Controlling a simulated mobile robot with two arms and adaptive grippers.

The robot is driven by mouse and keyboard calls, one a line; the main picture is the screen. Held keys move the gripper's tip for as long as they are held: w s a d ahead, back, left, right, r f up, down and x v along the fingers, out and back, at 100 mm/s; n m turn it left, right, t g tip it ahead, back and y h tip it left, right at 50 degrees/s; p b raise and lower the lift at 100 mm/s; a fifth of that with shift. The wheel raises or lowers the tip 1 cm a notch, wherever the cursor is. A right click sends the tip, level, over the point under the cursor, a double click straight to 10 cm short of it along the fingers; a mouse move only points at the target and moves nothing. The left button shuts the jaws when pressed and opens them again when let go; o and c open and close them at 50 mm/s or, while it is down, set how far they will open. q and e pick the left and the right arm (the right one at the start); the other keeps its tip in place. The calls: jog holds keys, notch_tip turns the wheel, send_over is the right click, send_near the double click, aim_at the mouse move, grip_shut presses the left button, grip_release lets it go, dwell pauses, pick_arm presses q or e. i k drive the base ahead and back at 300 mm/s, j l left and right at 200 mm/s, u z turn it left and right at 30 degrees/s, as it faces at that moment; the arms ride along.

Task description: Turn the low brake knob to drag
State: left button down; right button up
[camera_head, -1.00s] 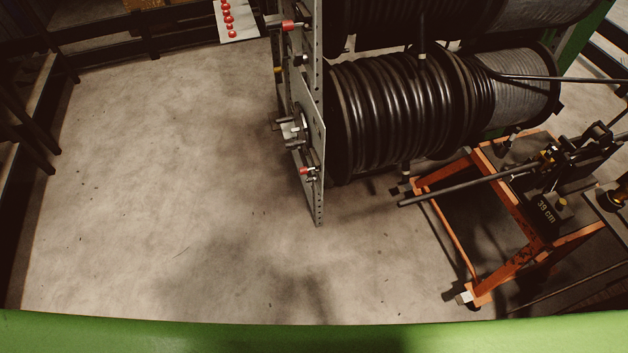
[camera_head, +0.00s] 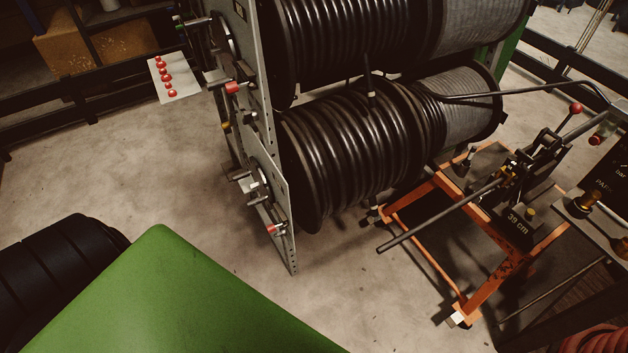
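The low hose reel (camera_head: 360,150) is wound with black hose and sits in a grey perforated plate frame (camera_head: 282,190). I cannot tell for sure which of the two is the low brake knob, and no setting marks are legible. Neither of my grippers is in view, and nothing touches these parts.
An upper reel (camera_head: 350,40) with its own red-tipped part (camera_head: 233,88) is above. An orange-framed cart (camera_head: 425,262) with a long bar (camera_head: 440,215) stands right. A white panel with red knobs (camera_head: 172,80) is at back left. Floor left of the plate is clear.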

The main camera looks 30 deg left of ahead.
aim_at(283, 233)
jog(key=j+z, duration=0.2)
jog(key=j, duration=0.4)
jog(key=j+z, duration=0.25)
jog(key=j, duration=0.35)
jog(key=j+z, duration=0.2)
jog(key=j, duration=0.45)
jog(key=j+z, duration=0.2)
jog(key=j, duration=0.4)
jog(key=k+j+z, duration=0.2)
jog(key=j, duration=0.35)
jog(key=k+j, duration=0.1)
jog(key=j, duration=0.75)
jog(key=k+j, duration=0.15)
jog(key=j, duration=0.3)
jog(key=k+j, duration=0.1)
jog(key=j, duration=0.3)
jog(key=k+j, duration=0.1)
jog(key=j, duration=0.35)
